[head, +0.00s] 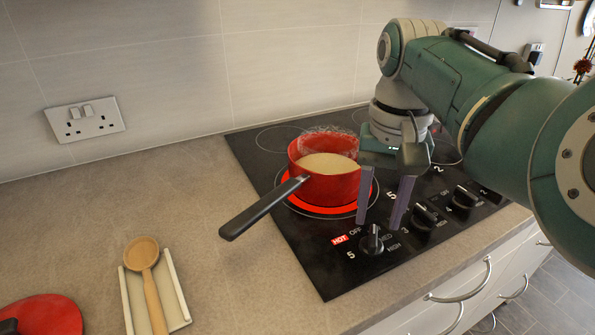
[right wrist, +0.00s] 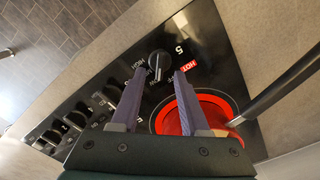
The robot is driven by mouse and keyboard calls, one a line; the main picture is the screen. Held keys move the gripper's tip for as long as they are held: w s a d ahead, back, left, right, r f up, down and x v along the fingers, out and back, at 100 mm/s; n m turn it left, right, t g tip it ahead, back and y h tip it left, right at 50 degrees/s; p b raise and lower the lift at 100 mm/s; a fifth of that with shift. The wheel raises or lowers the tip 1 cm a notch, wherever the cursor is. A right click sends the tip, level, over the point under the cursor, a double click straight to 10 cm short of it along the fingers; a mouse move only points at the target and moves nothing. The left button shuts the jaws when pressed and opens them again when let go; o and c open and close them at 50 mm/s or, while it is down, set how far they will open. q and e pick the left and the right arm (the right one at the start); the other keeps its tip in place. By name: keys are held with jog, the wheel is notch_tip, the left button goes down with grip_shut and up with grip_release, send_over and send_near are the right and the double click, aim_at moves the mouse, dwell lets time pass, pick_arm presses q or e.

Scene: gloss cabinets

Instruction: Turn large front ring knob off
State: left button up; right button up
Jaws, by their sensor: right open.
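The black front knob (head: 372,240) is on the cooktop's front left corner, beside a lit red HOT label (head: 339,239). The large front ring (head: 318,208) glows red under a red saucepan (head: 330,185) of pale, steaming liquid. My right gripper (head: 379,220) is open and empty, pointing down above the cooktop near this knob. In the right wrist view, the knob (right wrist: 158,63) shows between and just past the two purple fingertips (right wrist: 160,76). Contact between fingers and knob is not visible. My left gripper is not in view.
Other knobs (head: 424,216) run in a row to the right. The pan's black handle (head: 264,207) sticks out over the counter to the left. A wooden spoon (head: 147,277) lies on a rest (head: 175,289) near a red lid (head: 45,318). The counter between is clear.

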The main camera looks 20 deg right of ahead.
aim_at(374, 234)
jog(key=shift+f+b, duration=0.4)
jog(key=shift+f, duration=1.4)
jog(key=shift+c, duration=0.2)
grip_shut()
